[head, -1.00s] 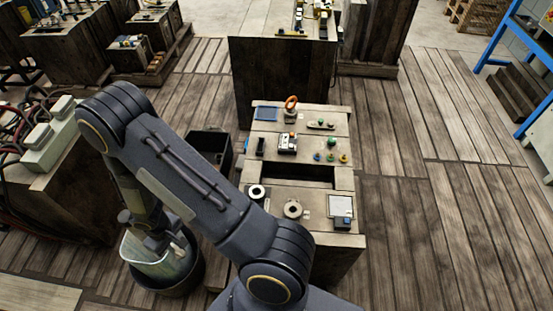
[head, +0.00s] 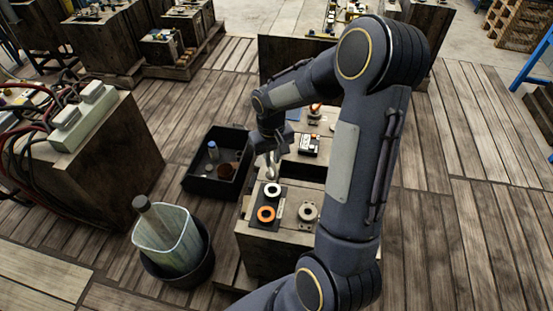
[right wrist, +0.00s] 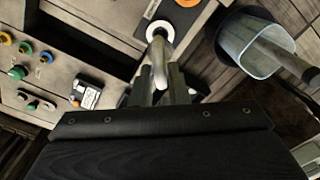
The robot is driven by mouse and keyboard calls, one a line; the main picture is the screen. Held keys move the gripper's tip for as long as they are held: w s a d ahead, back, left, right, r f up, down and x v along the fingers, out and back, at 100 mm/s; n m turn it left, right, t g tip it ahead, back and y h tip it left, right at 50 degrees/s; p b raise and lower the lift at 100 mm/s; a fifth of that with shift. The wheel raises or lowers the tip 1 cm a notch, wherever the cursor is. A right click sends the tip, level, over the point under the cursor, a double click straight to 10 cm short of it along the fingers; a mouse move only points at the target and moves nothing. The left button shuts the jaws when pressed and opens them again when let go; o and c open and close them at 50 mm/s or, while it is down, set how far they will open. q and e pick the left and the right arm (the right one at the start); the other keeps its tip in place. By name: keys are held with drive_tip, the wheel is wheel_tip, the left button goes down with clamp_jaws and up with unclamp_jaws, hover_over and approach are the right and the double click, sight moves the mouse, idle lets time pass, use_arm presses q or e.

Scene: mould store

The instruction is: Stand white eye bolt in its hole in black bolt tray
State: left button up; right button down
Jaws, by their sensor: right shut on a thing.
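My right gripper (head: 271,160) is shut on the white eye bolt (head: 271,171), just behind the black bolt tray (head: 269,201) on the bench. In the right wrist view the fingers (right wrist: 164,85) grip the pale eye bolt (right wrist: 160,48), which points towards the tray (right wrist: 172,14). The tray shows a white ring mark and an orange ring mark. The bolt is close to the white ring in the picture; whether it touches the tray cannot be told. An orange eye bolt (head: 315,108) stands at the back of the bench, partly hidden. My left gripper is out of view.
A round flanged part (head: 308,212) lies right of the tray. A black crate (head: 191,184) and a clear bucket (head: 188,236) stand on the floor to the left. Coloured knobs (right wrist: 18,72) and a small boxed device (right wrist: 86,94) sit on the bench. My arm hides the bench's right side.

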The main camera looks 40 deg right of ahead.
drive_tip(key=shift+f+b, duration=1.8)
drive_tip(key=shift+f, duration=0.7)
drive_tip(key=shift+s+r, duration=0.1)
drive_tip(key=shift+f+b, duration=0.6)
drive_tip(key=shift+f, duration=0.1)
drive_tip(key=shift+f, duration=0.3)
drive_tip(key=shift+f+b, duration=0.5)
drive_tip(key=shift+b, duration=0.15)
idle(0.4)
drive_tip(key=c, duration=1.3)
unclamp_jaws()
